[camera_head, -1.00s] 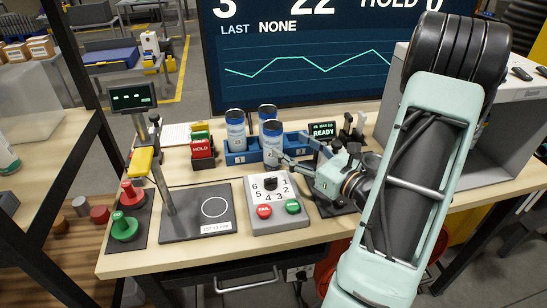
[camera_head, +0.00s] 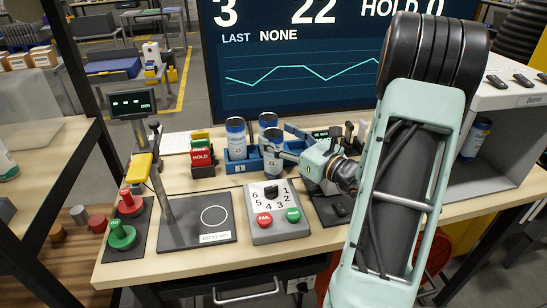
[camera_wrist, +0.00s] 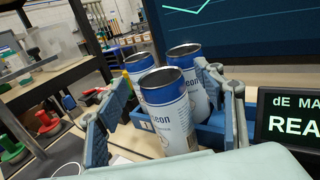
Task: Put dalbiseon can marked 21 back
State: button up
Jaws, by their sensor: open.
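A white-and-blue can (camera_head: 272,163) is upright at the front of the blue tray (camera_head: 252,168), hiding part of its front wall. I cannot tell whether it rests on the tray or the table. Its number looks like 21 but is tiny. In the wrist view this can (camera_wrist: 170,115) sits between the spread fingers of my gripper (camera_wrist: 165,125). My gripper (camera_head: 284,142) reaches in from the right and is open around the can. Two similar cans, a left one (camera_head: 236,142) and a back one (camera_head: 267,121), stand in the tray.
A button box (camera_head: 277,212), a dark plate with a white circle (camera_head: 222,222) and a red HOLD block (camera_head: 202,157) are nearby. A READY display (camera_wrist: 290,122) is right of the tray. Another can (camera_head: 474,140) is in the grey cabinet (camera_head: 490,172).

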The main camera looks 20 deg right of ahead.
jog(key=shift+x, duration=1.35)
jog(key=c, duration=0.9)
jog(key=shift+r, duration=0.15)
